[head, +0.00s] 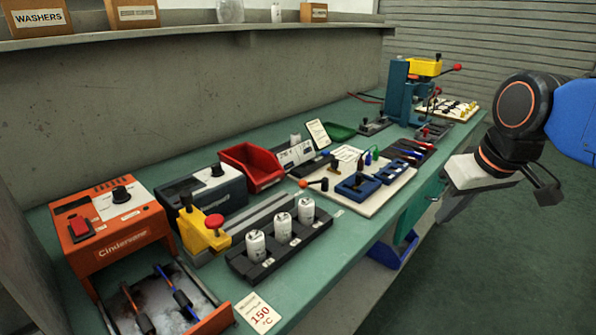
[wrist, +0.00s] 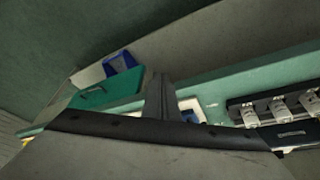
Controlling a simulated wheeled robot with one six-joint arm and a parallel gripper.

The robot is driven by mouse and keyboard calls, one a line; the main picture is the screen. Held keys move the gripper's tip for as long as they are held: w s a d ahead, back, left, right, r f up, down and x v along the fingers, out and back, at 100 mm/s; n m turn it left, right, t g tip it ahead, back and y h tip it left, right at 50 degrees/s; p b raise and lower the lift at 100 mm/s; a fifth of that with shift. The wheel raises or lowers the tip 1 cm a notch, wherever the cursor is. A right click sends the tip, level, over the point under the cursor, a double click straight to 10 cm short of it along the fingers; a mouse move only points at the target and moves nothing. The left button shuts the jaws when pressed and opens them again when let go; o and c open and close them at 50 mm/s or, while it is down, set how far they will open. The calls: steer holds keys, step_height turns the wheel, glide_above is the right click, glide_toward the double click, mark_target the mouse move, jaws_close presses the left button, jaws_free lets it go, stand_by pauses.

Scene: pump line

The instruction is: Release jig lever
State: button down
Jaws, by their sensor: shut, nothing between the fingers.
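A blue jig (head: 357,186) sits on a pale board (head: 375,206) at the middle of the green bench. A lever with an orange ball end (head: 304,183) lies at the board's left edge, close to a dark upright piece; I cannot tell whether it is clamped. A second blue block (head: 391,173) is to the right of the jig. My gripper (head: 547,192) is at the right, off the bench's front edge and well away from the jig. In the wrist view the fingers (wrist: 160,92) are together and empty. They partly hide the board and a blue part.
White cylinders in a black rack (head: 280,240) stand left of the board, with an orange heater (head: 105,225) farther left. A red bin (head: 250,165) is behind. A blue press (head: 402,90) stands at the far end.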

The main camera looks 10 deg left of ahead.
steer(key=w+a+r+n+y, duration=0.1)
steer(key=w+a+r+n, duration=0.2)
steer(key=a, duration=0.4)
steer(key=w+a+r+n, duration=0.1)
steer(key=w+a+r, duration=0.2)
steer(key=w+a, duration=0.3)
step_height(320, 180, up, 3)
steer(key=n+g, duration=0.2)
steer(key=n, duration=0.2)
glide_above(313, 182)
steer(key=a, duration=0.4)
steer(key=shift+s+a+r+y, duration=0.1)
steer(key=shift+s+y, duration=0.15)
steer(key=shift+y, duration=0.15)
steer(key=x, duration=1)
steer(key=shift+s, duration=0.1)
steer(key=shift+s+d+f, duration=0.1)
steer(key=shift+s+d, duration=0.2)
steer(key=shift+d, duration=0.3)
steer(key=shift+s+d+f, duration=0.1)
steer(key=shift+s+d, duration=0.15)
steer(key=shift+d, duration=0.35)
steer(key=shift+s+d+f, duration=0.2)
steer(key=shift+s+d, duration=0.1)
steer(key=shift+d, duration=0.3)
